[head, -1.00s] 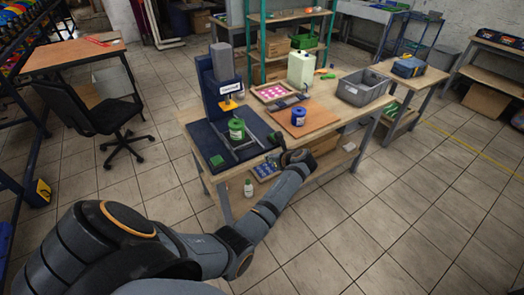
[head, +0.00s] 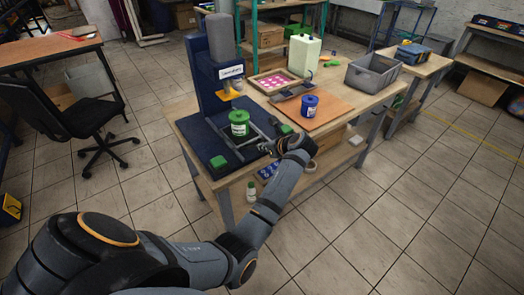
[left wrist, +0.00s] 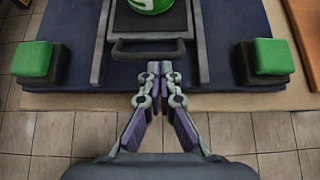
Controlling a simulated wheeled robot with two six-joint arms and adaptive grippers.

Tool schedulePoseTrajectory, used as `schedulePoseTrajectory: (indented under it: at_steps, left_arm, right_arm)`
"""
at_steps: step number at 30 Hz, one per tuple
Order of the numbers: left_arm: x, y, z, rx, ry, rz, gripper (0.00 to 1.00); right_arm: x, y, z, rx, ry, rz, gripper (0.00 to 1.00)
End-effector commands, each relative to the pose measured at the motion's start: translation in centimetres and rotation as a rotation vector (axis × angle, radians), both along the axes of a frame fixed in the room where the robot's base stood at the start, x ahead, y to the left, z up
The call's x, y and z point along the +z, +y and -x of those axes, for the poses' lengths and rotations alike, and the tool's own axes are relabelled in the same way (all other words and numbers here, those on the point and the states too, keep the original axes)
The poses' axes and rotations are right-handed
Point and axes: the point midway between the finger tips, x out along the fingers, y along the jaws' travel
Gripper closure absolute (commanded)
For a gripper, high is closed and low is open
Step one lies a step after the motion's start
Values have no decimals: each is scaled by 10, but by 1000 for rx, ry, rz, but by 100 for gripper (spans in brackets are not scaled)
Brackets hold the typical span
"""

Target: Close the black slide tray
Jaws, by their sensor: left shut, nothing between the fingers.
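The black slide tray (left wrist: 174,22) is pulled out toward me between two dark rails, with its bar handle (left wrist: 126,50) at the near end. A green container (left wrist: 152,4) stands on the tray; in the head view the container (head: 239,124) is under the press's yellow head. My left gripper (left wrist: 154,69) is shut and empty, its fingertips at the middle of the handle; I cannot tell whether they touch it. In the head view my left gripper (head: 267,148) is at the press's near edge. My right gripper is not in view.
Green buttons (left wrist: 36,60) and (left wrist: 271,57) flank the rails on the blue press base (left wrist: 215,75). To the right are a blue container (head: 310,106) on an orange mat (head: 326,113), and a grey bin (head: 373,76). Floor in front of the table is clear.

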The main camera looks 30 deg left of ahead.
Motion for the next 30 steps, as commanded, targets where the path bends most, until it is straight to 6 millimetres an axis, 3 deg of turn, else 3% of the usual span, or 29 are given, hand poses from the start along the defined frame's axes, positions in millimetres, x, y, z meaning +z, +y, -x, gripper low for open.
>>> schedulePoseTrajectory:
  at_steps: [13, 18, 24, 30]
  left_arm:
    - [3, 3, -2, -1, 0, -1, 100]
    - [10, 35, -15, -1, 3, -5, 100]
    - [4, 70, -29, -1, 2, -2, 100]
    - [0, 78, -33, 0, 0, 1, 100]
  right_arm:
    - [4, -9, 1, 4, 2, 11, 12]
    - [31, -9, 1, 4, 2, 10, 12]
    - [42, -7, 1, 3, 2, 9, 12]
    - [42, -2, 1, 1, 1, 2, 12]
